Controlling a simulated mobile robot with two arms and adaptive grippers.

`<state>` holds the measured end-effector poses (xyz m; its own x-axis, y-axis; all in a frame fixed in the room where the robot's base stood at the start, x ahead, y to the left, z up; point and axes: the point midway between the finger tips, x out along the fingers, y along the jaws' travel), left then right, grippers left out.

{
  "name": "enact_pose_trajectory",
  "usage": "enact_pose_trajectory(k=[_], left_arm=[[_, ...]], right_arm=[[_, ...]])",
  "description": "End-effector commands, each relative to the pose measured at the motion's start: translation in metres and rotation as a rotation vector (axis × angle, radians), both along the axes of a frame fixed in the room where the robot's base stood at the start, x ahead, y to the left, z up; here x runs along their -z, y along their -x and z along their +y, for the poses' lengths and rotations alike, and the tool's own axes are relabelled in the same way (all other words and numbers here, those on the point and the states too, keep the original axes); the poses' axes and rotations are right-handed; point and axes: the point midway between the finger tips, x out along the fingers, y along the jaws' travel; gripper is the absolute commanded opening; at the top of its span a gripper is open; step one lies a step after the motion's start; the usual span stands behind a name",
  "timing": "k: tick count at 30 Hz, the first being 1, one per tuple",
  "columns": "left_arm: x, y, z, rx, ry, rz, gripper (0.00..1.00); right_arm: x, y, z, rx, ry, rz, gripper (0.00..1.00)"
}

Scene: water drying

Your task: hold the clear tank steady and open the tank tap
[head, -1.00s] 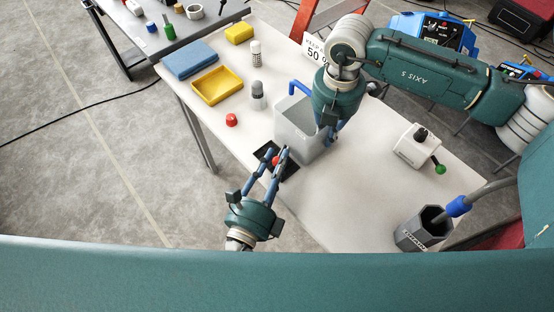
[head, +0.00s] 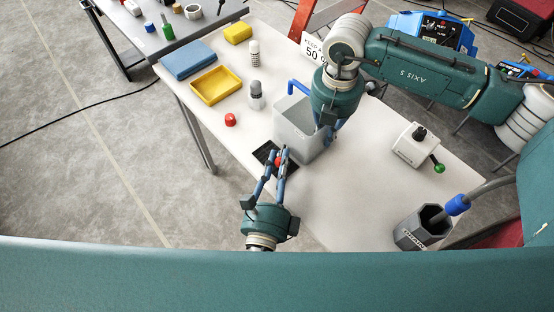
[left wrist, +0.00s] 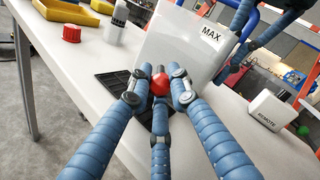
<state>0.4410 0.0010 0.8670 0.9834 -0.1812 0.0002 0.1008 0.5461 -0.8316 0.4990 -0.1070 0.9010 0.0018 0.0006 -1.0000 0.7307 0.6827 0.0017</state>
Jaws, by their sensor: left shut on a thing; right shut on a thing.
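The clear tank (head: 293,128) stands upright on the white table, with a MAX mark showing in the left wrist view (left wrist: 180,45). The red tap (head: 277,161) is low on the tank's near side, above a black grate (head: 262,152). My left gripper (head: 278,158) is shut on the red tap, which sits between its blue fingers; the tap also shows in the left wrist view (left wrist: 159,83). My right gripper (head: 331,128) is at the tank's right side, shut on the tank; my arm hides part of its fingers.
A white box with a green knob (head: 416,146) and a dark hexagonal holder (head: 411,235) stand right. The table's front middle is clear.

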Motion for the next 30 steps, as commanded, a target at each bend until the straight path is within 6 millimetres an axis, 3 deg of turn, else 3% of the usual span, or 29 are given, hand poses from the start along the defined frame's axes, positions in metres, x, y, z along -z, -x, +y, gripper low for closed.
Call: enact_pose_trajectory(k=[10,11,12,23,30], left_arm=[[0.001,0.0,0.0,-0.022,-0.002,0.002,0.0],[0.001,0.0,0.0,-0.022,-0.002,0.002,0.24],[0.001,0.0,0.0,-0.022,-0.002,0.002,0.27],[0.001,0.006,0.0,-0.018,-0.002,0.002,0.27],[0.002,0.048,0.007,-0.016,-0.004,0.005,0.27]], right_arm=[[0.002,0.002,-0.004,0.005,0.01,0.007,0.0],[0.002,0.002,-0.004,0.005,0.01,0.007,0.0],[0.002,0.002,-0.003,0.005,0.01,0.007,0.0],[0.002,0.002,-0.003,0.004,0.009,0.007,0.0],[0.002,0.002,-0.003,0.004,0.008,0.007,0.0]])
